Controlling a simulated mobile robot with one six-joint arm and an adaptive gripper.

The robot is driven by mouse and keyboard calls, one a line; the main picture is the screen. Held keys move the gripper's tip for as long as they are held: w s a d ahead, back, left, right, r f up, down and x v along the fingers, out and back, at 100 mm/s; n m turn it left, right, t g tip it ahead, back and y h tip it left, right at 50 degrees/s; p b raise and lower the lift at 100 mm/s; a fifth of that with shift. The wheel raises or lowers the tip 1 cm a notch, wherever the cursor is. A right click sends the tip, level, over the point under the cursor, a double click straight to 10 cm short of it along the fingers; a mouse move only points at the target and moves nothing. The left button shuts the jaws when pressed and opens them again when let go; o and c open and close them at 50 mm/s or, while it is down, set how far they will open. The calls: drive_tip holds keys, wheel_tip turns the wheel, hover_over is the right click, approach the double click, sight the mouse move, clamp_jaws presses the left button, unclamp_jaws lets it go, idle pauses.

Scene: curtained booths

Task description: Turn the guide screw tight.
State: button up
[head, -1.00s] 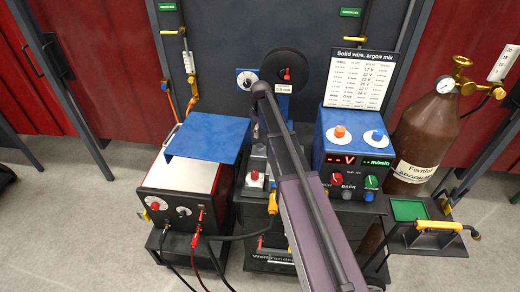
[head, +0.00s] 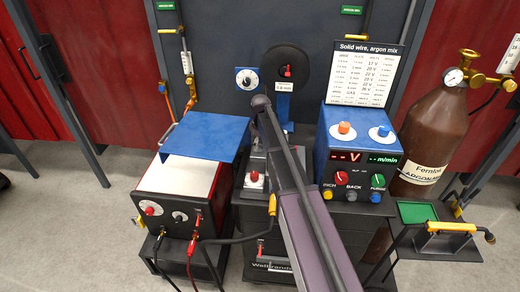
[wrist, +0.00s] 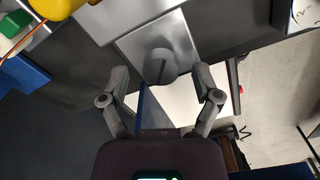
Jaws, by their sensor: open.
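My gripper (wrist: 161,74) is open, with one finger to the left of the screw and one to the right. Gaps show between both fingers and the head in this view. I cannot tell how high the fingertips are above it. In the head view my arm covers the middle of the bench, and I cannot make out the screw or gripper there.
A blue control box (head: 357,140) with knobs stands right of my arm. A wire spool (head: 287,68) stands behind it. A welder with a raised blue lid (head: 205,136) stands left. A brown gas cylinder (head: 430,145) and a green tray (head: 416,212) are at right.

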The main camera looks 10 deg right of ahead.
drive_tip(key=shift+f, duration=0.3)
clamp_jaws()
idle(0.3)
drive_tip(key=shift+m, duration=0.4)
drive_tip(key=m, duration=0.2)
drive_tip(key=shift+s+m, duration=0.1)
drive_tip(key=shift+m, duration=0.2)
drive_tip(key=m, duration=0.3)
drive_tip(key=shift+a+m, duration=0.1)
drive_tip(key=shift+m, duration=0.3)
drive_tip(key=m, duration=0.6)
drive_tip(key=shift+a, duration=0.15)
drive_tip(key=shift+m, duration=0.3)
